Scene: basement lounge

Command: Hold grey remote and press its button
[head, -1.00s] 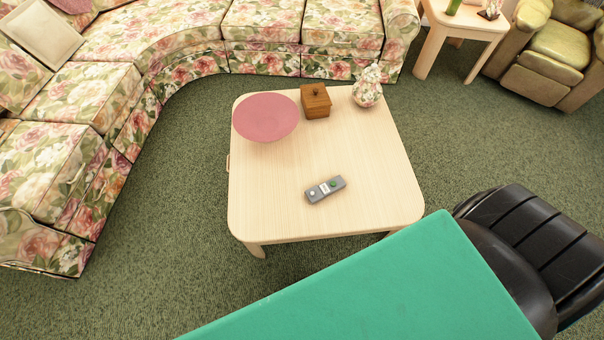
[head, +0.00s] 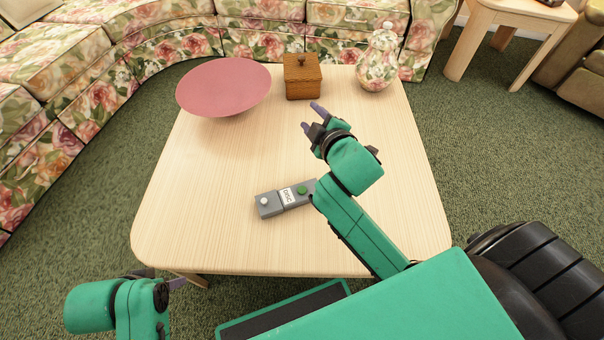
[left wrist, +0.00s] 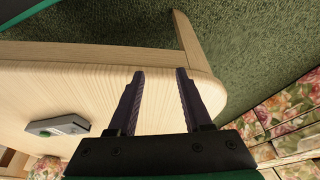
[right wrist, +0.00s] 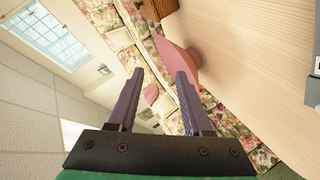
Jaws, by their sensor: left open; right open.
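The grey remote (head: 285,198) lies on the light wooden table, with a green button, a white button and a white label on top. It also shows in the left wrist view (left wrist: 58,125) at the left, and a sliver of it shows at the right edge of the right wrist view. My right gripper (head: 311,116) is open and empty above the table, beyond the remote; my right forearm covers the remote's right end. My left gripper (head: 180,283) is open and empty at the table's near left corner, left of the remote. Its open fingers show in the left wrist view (left wrist: 160,95).
The table (head: 215,150) also holds a pink bowl (head: 224,85), a wooden box (head: 301,77) and a floral lidded jar (head: 378,62) along its far side. A floral sofa (head: 130,45) curves behind it.

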